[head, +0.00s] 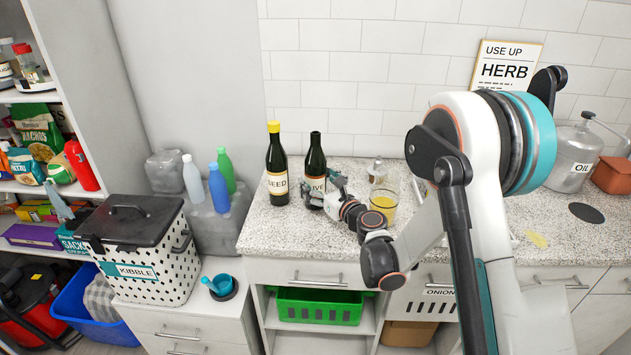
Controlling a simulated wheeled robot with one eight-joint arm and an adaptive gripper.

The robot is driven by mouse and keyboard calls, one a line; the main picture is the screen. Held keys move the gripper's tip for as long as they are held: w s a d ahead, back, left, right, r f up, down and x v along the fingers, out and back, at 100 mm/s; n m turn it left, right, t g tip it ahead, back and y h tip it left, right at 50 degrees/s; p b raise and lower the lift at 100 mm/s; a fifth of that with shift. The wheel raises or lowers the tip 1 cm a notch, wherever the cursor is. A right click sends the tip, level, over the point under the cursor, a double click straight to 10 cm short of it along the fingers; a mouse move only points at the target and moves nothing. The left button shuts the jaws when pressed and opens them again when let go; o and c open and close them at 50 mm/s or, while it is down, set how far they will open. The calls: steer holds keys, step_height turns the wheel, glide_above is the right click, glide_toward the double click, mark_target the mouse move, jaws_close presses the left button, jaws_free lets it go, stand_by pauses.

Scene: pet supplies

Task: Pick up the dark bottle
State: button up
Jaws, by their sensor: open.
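Two dark bottles stand upright on the speckled counter. The left dark bottle (277,160) has a yellow cap and a cream label reading "SEED". The right dark bottle (315,158) has an open dark top and a label partly hidden, with "LIVE" showing. My gripper (322,196) is at the right bottle's lower part, its fingers open. One finger overlaps the bottle's lower front in the picture. I cannot tell whether the fingers touch the glass.
A glass of yellow liquid (384,203) and a small metal-lidded jar (377,170) stand close right of my gripper. The speckled counter (275,236) is clear in front of the left bottle. A tiled wall is behind. An "OIL" can (574,158) stands far right.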

steer(key=shift+x, duration=1.15)
steer(key=c, duration=1.3)
